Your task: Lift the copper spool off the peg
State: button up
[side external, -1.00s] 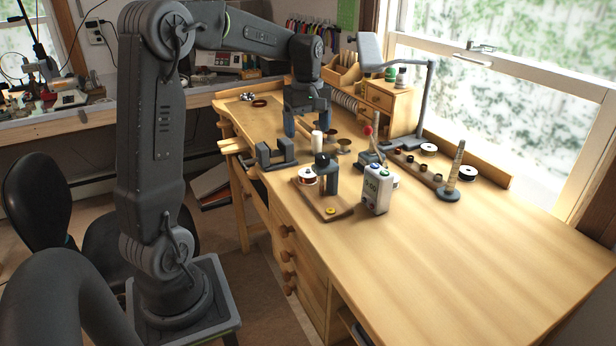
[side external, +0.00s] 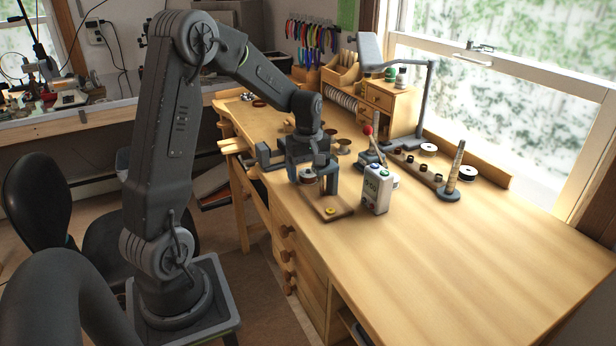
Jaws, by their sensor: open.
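A small spool with a pale flange and dark reddish winding (side external: 308,176), which looks like the copper spool, is on a wooden-based fixture (side external: 338,213) near the desk's front edge. My gripper (side external: 311,178) is open and points down over the spool. Its fingers appear to be beside the spool, but I cannot tell whether they touch it. The peg is hidden by the spool and my gripper.
A tapered cone (side external: 453,170) stands further right. The desk's right side is clear.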

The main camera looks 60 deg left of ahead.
jog(key=c, duration=1)
jog(key=shift+r, duration=0.15)
